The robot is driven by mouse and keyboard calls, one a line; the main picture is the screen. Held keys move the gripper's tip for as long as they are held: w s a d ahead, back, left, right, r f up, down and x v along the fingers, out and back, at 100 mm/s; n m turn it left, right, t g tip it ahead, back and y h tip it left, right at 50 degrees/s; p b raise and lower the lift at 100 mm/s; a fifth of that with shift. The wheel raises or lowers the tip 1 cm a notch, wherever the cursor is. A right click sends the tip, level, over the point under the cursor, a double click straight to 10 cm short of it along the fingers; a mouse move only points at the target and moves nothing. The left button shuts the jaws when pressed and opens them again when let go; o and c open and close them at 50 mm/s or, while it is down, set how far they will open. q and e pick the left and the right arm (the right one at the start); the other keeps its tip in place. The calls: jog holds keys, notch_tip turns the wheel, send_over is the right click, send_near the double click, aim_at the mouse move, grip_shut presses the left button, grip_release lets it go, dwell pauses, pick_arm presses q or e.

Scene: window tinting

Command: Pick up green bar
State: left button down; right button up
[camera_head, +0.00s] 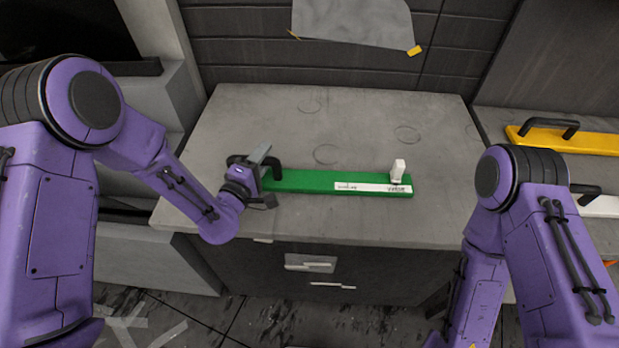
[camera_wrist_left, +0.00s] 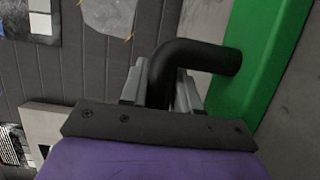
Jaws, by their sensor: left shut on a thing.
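The green bar (camera_head: 305,181) lies flat on the grey counter, with a white label strip along its right part. A small white block (camera_head: 397,171) stands at its right end. My left gripper (camera_head: 266,170) is at the bar's left end. In the left wrist view, the gripper (camera_wrist_left: 160,90) is shut on the bar's black handle (camera_wrist_left: 195,57), with a finger on each side of it. The green bar (camera_wrist_left: 262,55) runs along the right of that view. My right arm shows at the lower right of the head view, but its gripper is out of sight.
The grey counter (camera_head: 330,120) is clear behind the bar. A yellow bar (camera_head: 570,139) with a black handle lies on another surface at the right, with a white piece (camera_head: 600,206) nearer. A grey sheet (camera_head: 352,20) hangs on the back wall.

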pick_arm(q)
jog(key=shift+r, duration=0.1)
jog(key=shift+w+r, duration=0.15)
jog(key=shift+r, duration=0.45)
jog(key=s+d+r+p, duration=0.3)
jog(key=s+r+p, duration=0.8)
jog(key=s, duration=0.2)
jog(key=shift+s+d+r, duration=0.3)
jog(key=shift+s+r, duration=0.05)
